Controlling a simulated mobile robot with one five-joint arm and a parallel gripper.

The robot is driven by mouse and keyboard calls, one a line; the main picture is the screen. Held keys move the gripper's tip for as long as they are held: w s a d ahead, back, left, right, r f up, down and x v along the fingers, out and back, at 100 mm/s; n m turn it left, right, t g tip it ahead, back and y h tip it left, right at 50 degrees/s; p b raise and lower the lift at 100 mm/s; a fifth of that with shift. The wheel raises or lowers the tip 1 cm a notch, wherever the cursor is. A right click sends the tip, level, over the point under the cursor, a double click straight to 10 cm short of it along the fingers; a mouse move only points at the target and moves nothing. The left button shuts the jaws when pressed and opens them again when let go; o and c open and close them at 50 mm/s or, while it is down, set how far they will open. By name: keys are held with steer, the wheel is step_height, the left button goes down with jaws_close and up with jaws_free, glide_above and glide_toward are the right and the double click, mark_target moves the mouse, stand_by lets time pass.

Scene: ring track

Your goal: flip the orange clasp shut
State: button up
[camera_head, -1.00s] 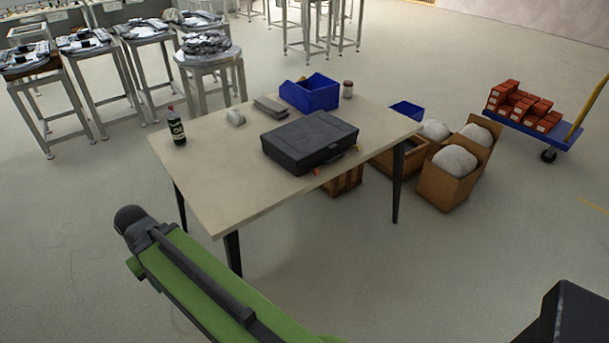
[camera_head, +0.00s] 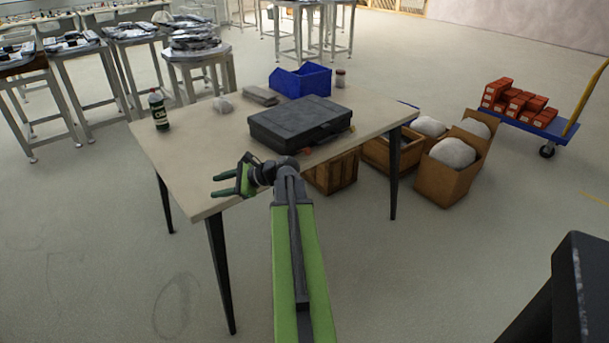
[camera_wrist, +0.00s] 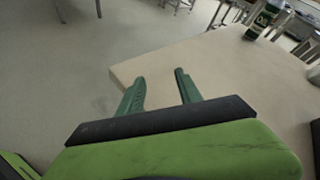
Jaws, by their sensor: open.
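A black case (camera_head: 300,122) lies closed on the table (camera_head: 185,172), toward its right side. A small orange clasp (camera_head: 307,152) shows low on the case's front side, just right of my wrist. A second clasp, yellowish (camera_head: 352,128), shows at the front's right end. I cannot tell whether the orange clasp is open or shut. My gripper (camera_head: 220,183) is open and empty near the table's front edge, left of the clasp, its fingers pointing left.
A dark bottle (camera_head: 159,110), a grey lump (camera_head: 223,104), a grey flat item (camera_head: 260,95), a blue bin (camera_head: 301,81) and a jar (camera_head: 340,78) stand on the table. A wooden crate (camera_head: 335,172) and cardboard boxes (camera_head: 450,172) are on the floor at right.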

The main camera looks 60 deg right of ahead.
steer(key=s+d+f+m+t+h+b, duration=0.1)
steer(key=s+d+m+t+h+b, duration=0.15)
steer(key=s+d, duration=0.5)
steer(key=s+d+f+m+t+h+b, duration=0.1)
steer(key=s+d+f+m+h+b, duration=0.25)
steer(key=d, duration=0.65)
steer(key=m+t+h+b, duration=0.2)
steer(key=m+h+b, duration=0.15)
steer(key=m, duration=0.35)
glide_toward(309, 153)
steer(key=shift+g, duration=0.25)
steer(key=x, duration=1.1)
steer(key=shift+w+d+r+p, duration=0.1)
steer(key=shift+d+r+p, duration=0.05)
steer(key=shift+p, duration=0.25)
